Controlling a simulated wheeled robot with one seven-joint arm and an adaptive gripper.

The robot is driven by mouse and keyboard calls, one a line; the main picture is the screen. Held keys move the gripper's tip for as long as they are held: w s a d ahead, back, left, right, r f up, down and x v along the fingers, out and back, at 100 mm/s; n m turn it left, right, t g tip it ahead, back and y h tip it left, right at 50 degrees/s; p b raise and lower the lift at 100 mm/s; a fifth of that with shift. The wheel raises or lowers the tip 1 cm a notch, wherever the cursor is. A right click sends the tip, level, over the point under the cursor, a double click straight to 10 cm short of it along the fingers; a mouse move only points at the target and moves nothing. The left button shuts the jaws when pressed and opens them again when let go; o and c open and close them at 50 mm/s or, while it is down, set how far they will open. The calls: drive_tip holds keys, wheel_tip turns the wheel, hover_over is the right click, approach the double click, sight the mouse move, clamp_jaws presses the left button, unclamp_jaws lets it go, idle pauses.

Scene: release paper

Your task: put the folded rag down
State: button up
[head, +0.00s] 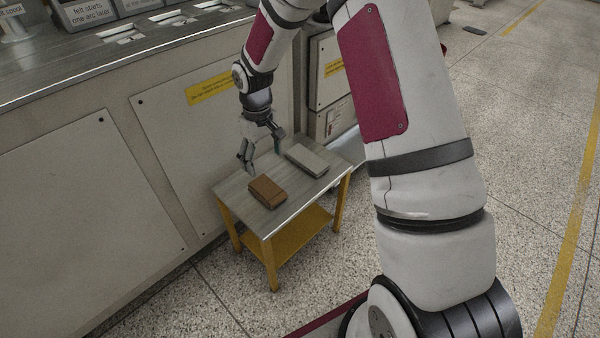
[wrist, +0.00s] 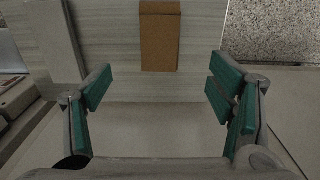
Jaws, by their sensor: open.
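A brown rectangular block-like piece (head: 267,191) lies flat on a small table (head: 232,190); it also shows at the top middle of the wrist view (wrist: 160,38). A pale grey flat piece (head: 307,159) lies apart from it, farther right on the same table, and shows at the left of the wrist view (wrist: 60,42). I cannot tell for certain which of the two is the folded rag. My gripper (head: 262,158) is over the table's far edge, beside both pieces. In the wrist view its green-padded fingers (wrist: 158,95) stand wide apart with nothing between them.
The table has a grey top, yellow legs and a yellow lower shelf (head: 292,235). A long cabinet (head: 70,190) with a metal counter (head: 60,65) stands close behind it. Bare table top lies around both pieces. Speckled floor (head: 520,130) is open to the right.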

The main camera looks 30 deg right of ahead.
drive_tip(key=s+d+r+m+h, duration=0.1)
drive_tip(key=s+r, duration=0.7)
drive_tip(key=r, duration=0.2)
drive_tip(key=s+r+m, duration=0.1)
drive_tip(key=s+r, duration=0.7)
drive_tip(key=r, duration=0.2)
drive_tip(key=s+r+m, duration=0.1)
drive_tip(key=s+r, duration=0.1)
drive_tip(key=s, duration=1)
drive_tip(key=s+a+r+m+y, duration=0.1)
drive_tip(key=s+r, duration=0.2)
drive_tip(key=s, duration=1)
drive_tip(key=shift+s+a, duration=0.15)
wheel_tip(320, 180, up, 32)
drive_tip(key=t+p, duration=0.4)
drive_tip(key=p, duration=2.6)
drive_tip(key=shift+d, duration=0.3)
